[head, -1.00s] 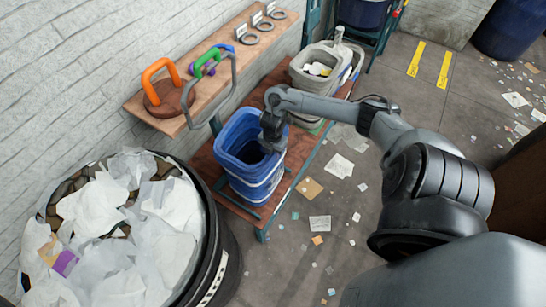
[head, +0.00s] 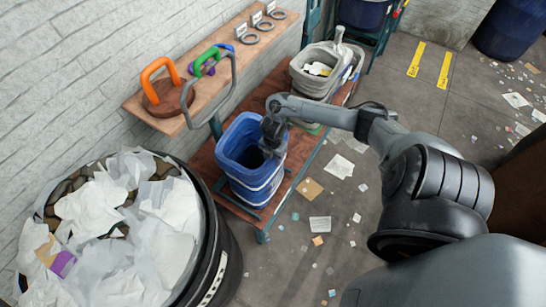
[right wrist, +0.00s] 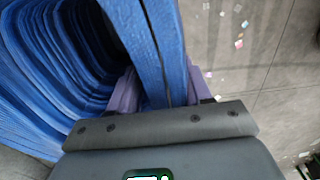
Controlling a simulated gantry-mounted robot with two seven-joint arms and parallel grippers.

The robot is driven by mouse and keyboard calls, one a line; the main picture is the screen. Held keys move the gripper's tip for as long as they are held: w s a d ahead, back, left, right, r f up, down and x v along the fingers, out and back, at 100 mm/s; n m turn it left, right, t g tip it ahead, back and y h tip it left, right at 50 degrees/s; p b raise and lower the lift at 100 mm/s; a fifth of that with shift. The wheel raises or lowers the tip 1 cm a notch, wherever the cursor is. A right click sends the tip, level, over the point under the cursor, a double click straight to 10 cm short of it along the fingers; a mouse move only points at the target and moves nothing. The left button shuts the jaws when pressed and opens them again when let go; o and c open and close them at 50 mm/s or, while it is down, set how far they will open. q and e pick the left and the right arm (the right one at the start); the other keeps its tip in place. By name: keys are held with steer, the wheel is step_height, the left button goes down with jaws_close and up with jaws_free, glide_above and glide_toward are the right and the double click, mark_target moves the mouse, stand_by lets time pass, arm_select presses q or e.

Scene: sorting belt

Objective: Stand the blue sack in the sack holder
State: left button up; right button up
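The blue sack (head: 250,180), open at the top with pale bands near its base, stands about upright in the head view. It is over the low teal base frame of the sack holder (head: 232,204), whose grey hoop (head: 208,92) is tilted up behind it. I cannot tell whether the sack's bottom touches the base. My right gripper (head: 270,148) is at the sack's right rim. In the right wrist view its purple fingers (right wrist: 160,95) sit on either side of the blue sack wall (right wrist: 150,45), closed on it. My left gripper is not in view.
A wooden bench (head: 205,160) carries the holder; a grey sack (head: 315,75) stands behind on it. A wall shelf (head: 165,122) has orange and green handles. A full waste bin (head: 215,240) is at the left front. Paper scraps litter the floor.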

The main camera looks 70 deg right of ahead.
steer(key=shift+r, duration=0.1)
step_height(320, 180, up, 11)
steer(key=p, duration=0.3)
steer(key=shift+a+r, duration=0.1)
steer(key=shift+r, duration=0.15)
steer(key=w+a+f+m+t+y, duration=0.1)
steer(key=w+a+f+t, duration=0.15)
steer(key=a, duration=0.95)
steer(key=w+a+f+m+t, duration=0.1)
steer(key=a+m+t, duration=0.15)
steer(key=a, duration=1.05)
steer(key=s+a+r+m+g, duration=0.1)
steer(key=s+a+r+m, duration=0.3)
steer(key=s+r+m, duration=0.4)
steer(key=s+m, duration=0.2)
steer(key=s, duration=0.1)
steer(key=shift+s+r+m+h, duration=0.2)
steer(key=shift+s+m+h, duration=0.15)
steer(key=shift+s+h, duration=0.05)
